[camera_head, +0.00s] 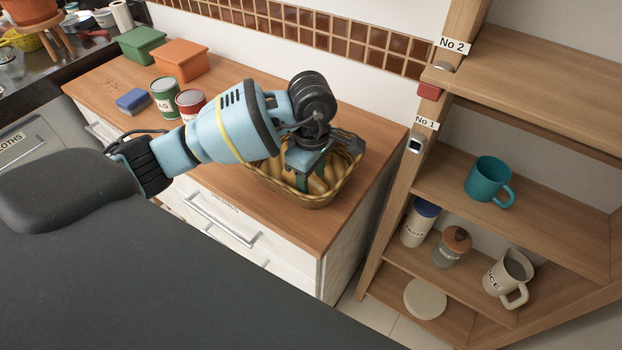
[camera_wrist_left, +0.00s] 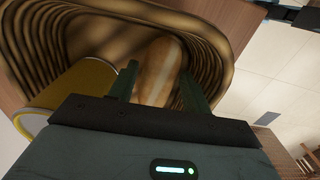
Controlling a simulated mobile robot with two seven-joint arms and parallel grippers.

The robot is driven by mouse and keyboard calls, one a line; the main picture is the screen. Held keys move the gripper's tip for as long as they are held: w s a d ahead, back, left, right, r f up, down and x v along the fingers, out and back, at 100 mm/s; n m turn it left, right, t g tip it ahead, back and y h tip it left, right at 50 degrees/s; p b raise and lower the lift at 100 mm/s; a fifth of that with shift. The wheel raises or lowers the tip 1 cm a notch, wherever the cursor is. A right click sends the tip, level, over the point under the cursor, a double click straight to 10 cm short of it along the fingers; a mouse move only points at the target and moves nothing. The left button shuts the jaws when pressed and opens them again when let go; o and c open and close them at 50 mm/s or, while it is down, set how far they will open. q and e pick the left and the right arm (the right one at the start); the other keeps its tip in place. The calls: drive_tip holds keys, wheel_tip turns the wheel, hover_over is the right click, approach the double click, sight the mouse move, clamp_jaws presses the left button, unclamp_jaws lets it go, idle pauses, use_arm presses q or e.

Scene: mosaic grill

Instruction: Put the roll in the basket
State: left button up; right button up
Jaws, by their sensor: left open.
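The basket (camera_head: 318,203) is a brown woven one near the right end of the wooden counter. In the left wrist view its ribbed inner wall (camera_wrist_left: 215,45) surrounds the fingers. A light brown roll (camera_wrist_left: 157,68) lies inside the basket, between the tips of my left gripper (camera_wrist_left: 158,85). The fingers are apart, and a gap shows on at least one side of the roll. In the head view my left gripper (camera_head: 312,174) points down into the basket and hides part of its inside. My right gripper is not in view.
A green can (camera_head: 165,97), a red can (camera_head: 190,102), a blue box (camera_head: 133,101), an orange box (camera_head: 180,63) and a green box (camera_head: 142,43) stand left on the counter. Wooden shelves (camera_head: 540,212) with a teal mug (camera_head: 487,181) rise close on the right.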

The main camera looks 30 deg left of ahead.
sight(312, 180)
use_arm(q)
wheel_tip(312, 180, up, 11)
drive_tip(key=shift+f, duration=0.2)
idle(0.3)
